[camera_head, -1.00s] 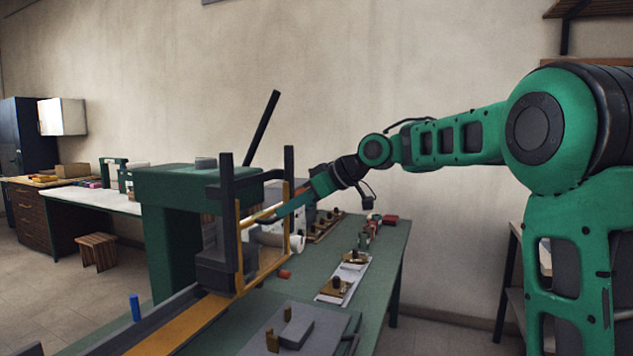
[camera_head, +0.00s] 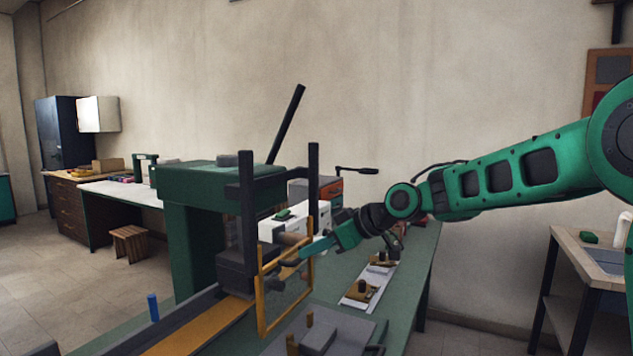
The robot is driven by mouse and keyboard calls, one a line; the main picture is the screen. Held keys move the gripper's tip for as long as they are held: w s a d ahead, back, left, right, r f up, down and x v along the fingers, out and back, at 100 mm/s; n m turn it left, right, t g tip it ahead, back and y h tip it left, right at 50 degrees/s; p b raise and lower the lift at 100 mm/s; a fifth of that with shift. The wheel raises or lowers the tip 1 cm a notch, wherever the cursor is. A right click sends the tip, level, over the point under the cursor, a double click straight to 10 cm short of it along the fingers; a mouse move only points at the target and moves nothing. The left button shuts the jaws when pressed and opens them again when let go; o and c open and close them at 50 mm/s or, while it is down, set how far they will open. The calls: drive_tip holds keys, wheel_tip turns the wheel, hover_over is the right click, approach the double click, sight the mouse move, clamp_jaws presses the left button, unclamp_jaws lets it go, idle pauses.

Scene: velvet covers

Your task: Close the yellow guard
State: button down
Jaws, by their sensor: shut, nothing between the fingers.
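The yellow guard (camera_head: 262,303) is a thin upright rectangular frame between two dark posts on the front of a green press (camera_head: 205,175). Its top bar now sits well below the post tops, and its lower edge is close to the bed level. My gripper (camera_head: 292,262) is shut and empty, at the upper part of the guard, reaching in from the right. Its tip overlaps the guard opening in this view; I cannot tell whether it touches the frame.
A green bench carries a dark plate with small blocks (camera_head: 318,335) in front and a white tray with knobbed parts (camera_head: 368,288) to the right. A dark lever (camera_head: 287,122) rises behind the press. A blue cylinder (camera_head: 153,308) stands at left.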

drive_tip(key=shift+s+a+f, duration=0.1)
drive_tip(key=shift+a+f, duration=0.1)
drive_tip(key=w+a+r+v, duration=0.1)
drive_tip(key=r+v, duration=0.2)
drive_tip(key=v, duration=1)
drive_tip(key=s+d+f+m+h, duration=0.3)
drive_tip(key=s+d+f, duration=0.15)
drive_tip(key=d, duration=0.35)
drive_tip(key=s+d+f+m+h, duration=0.25)
drive_tip(key=d+f+m, duration=0.2)
drive_tip(key=d, duration=0.35)
drive_tip(key=s+d+f+m+h, duration=0.25)
drive_tip(key=s+d+f, duration=0.25)
drive_tip(key=d, duration=0.4)
drive_tip(key=s+d+f+m+g+h, duration=0.1)
drive_tip(key=s+d+f+m, duration=0.3)
drive_tip(key=s, duration=0.8)
drive_tip(key=s+d+f+m+g+h, duration=0.1)
drive_tip(key=s+d+f+m+g, duration=0.3)
drive_tip(key=s, duration=0.9)
wheel_tip(320, 180, down, 2)
drive_tip(key=shift+d+f+m, duration=0.2)
drive_tip(key=shift+d+m, duration=0.3)
drive_tip(key=shift+d, duration=0.7)
